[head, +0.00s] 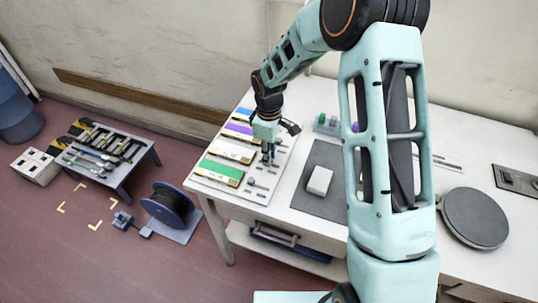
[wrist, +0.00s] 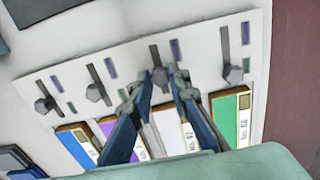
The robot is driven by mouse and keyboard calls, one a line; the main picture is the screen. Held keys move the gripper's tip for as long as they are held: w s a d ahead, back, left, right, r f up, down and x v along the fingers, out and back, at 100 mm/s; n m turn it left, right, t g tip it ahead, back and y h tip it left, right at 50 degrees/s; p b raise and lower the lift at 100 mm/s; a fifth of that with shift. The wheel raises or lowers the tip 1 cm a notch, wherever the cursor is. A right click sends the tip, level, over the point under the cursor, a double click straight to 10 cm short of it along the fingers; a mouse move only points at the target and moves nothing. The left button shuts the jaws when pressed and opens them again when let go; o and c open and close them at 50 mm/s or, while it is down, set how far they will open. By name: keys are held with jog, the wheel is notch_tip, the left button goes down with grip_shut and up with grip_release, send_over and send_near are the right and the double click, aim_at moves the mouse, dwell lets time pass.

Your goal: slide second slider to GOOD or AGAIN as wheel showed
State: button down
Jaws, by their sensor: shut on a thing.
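A pale slider panel (head: 230,188) lies on the left end of the white table, and it fills much of the wrist view (wrist: 200,35). It has several dark knobs in slots, each with a purple and a green mark beside it. My gripper (wrist: 157,88) is shut on the dark knob (wrist: 160,75) in line with the white plate (wrist: 171,128), second from the right there. This knob sits in the lower part of its slot. The knob by the green plate (wrist: 235,75) is at its slot's lower end. In the head view my gripper (head: 268,157) is over the panel; the knob is unclear there.
The other plates are green (head: 220,171), purple (head: 239,129) and blue (head: 243,115). A dark mat (head: 318,194) with a white block (head: 320,181) lies to the right. A dark round disc (head: 475,217) is farther right. A tool bench (head: 105,150) and cable reel (head: 172,205) stand on the floor.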

aim_at(261, 161)
jog(key=shift+w+a+b, duration=0.25)
jog(key=shift+a+b, duration=0.05)
jog(key=shift+a, duration=0.3)
jog(key=shift+w+a+b, duration=0.2)
jog(key=shift+a+b, duration=0.05)
jog(key=shift+a, duration=0.3)
jog(key=shift+a+r, duration=0.1)
jog(key=c, duration=1.8)
grip_release()
notch_tip(261, 161, up, 12)
